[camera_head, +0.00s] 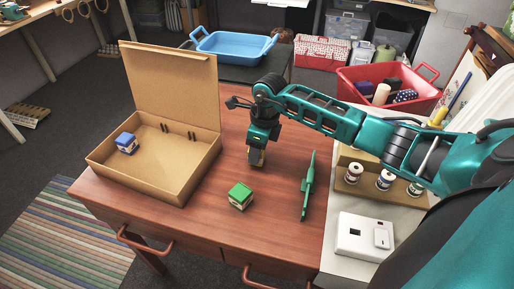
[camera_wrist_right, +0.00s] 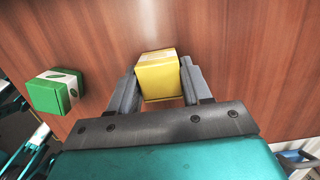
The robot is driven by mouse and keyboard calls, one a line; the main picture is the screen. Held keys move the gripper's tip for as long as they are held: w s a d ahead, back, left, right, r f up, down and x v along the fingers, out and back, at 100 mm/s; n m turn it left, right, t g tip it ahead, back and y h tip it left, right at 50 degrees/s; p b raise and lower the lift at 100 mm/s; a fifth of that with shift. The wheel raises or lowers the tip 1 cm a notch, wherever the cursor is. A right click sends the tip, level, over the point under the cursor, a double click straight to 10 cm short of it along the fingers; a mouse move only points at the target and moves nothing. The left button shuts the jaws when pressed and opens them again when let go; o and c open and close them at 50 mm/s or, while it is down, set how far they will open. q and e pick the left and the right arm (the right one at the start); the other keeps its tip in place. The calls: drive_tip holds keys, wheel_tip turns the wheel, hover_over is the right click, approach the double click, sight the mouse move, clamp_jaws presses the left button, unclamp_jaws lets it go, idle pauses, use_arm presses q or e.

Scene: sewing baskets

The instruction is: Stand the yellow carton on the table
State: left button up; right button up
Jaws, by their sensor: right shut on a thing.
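The yellow carton (camera_wrist_right: 159,76) sits between the two fingers of my right gripper (camera_wrist_right: 160,85) in the right wrist view, with its yellow sides and a pale top strip showing. The fingers touch it on both sides. In the head view my right gripper (camera_head: 256,155) points down over the middle of the wooden table (camera_head: 200,215), low near its surface. The fingers mostly hide the carton there. I cannot tell whether its underside touches the table. My left gripper is not in view.
A green carton (camera_head: 240,196) stands nearer the front edge; it also shows in the wrist view (camera_wrist_right: 55,92). An open tan box (camera_head: 190,165) at left holds a blue carton (camera_head: 126,143). A slim green object (camera_head: 308,187) lies right. Spools (camera_head: 384,180) stand further right.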

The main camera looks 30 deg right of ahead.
drive_tip(key=o, duration=0.6)
drive_tip(key=shift+f, duration=0.2)
drive_tip(key=o, duration=0.5)
drive_tip(key=shift+r, duration=0.1)
drive_tip(key=shift+c, duration=0.2)
drive_tip(key=shift+r, duration=0.25)
wheel_tip(320, 180, up, 12)
drive_tip(key=s+d+p, duration=0.1)
drive_tip(key=shift+s+f, duration=0.15)
drive_tip(key=shift+s+f, duration=0.1)
